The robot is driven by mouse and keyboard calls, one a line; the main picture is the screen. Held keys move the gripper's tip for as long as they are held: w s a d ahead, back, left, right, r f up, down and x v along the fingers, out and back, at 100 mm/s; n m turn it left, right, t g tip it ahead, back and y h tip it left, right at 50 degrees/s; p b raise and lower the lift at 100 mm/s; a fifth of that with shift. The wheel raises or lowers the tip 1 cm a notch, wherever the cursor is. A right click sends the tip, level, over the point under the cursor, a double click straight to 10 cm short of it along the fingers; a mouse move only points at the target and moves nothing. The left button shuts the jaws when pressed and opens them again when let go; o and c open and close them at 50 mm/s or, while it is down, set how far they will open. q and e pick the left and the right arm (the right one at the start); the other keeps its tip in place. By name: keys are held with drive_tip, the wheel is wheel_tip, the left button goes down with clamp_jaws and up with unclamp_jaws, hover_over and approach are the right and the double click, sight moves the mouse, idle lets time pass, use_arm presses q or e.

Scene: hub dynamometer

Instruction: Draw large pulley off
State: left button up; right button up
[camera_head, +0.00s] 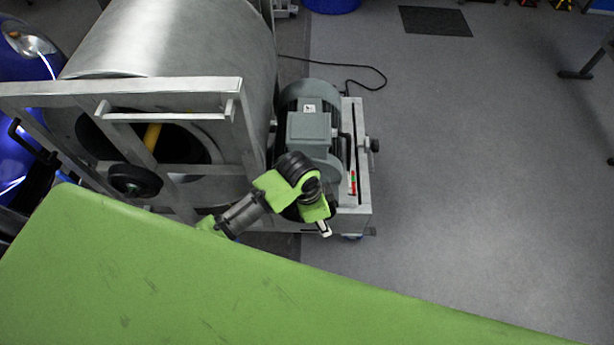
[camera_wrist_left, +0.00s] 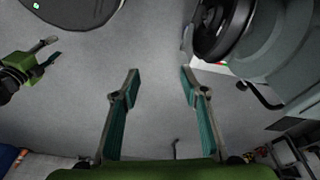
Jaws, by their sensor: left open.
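The grey-green motor (camera_head: 308,125) stands on a pale base beside the big steel drum. My left gripper (camera_head: 325,230) is at its near end, pointing down and toward the right. In the left wrist view its two fingers (camera_wrist_left: 160,78) are apart with nothing between them. A black wheel that looks like the pulley (camera_wrist_left: 218,30) sits on the motor's end in that view, to the right of the fingers and clear of them. In the head view my arm mostly hides that wheel. My right gripper (camera_wrist_left: 50,48) shows at the left of the wrist view, its fingers apart and empty.
The steel drum (camera_head: 180,40) in its welded frame (camera_head: 170,85) fills the left, with a small black wheel (camera_head: 135,181) on it. A black cable (camera_head: 365,80) lies on the floor behind the motor. A large green surface blocks the foreground.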

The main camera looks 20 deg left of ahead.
use_arm(q)
drive_tip(key=w+a+f+m+g+y, duration=0.1)
drive_tip(key=w+a+m+y, duration=0.15)
drive_tip(key=w+a, duration=0.65)
drive_tip(key=shift+m, duration=0.45)
drive_tip(key=f+b, duration=0.3)
drive_tip(key=w+d+f+b, duration=0.1)
drive_tip(key=f+b, duration=0.5)
drive_tip(key=shift+w+d, duration=0.3)
drive_tip(key=shift+w, duration=0.05)
drive_tip(key=shift+f+b, duration=0.65)
drive_tip(key=shift+f, duration=0.65)
clamp_jaws()
drive_tip(key=shift+w+d+r, duration=0.1)
drive_tip(key=shift+r, duration=0.05)
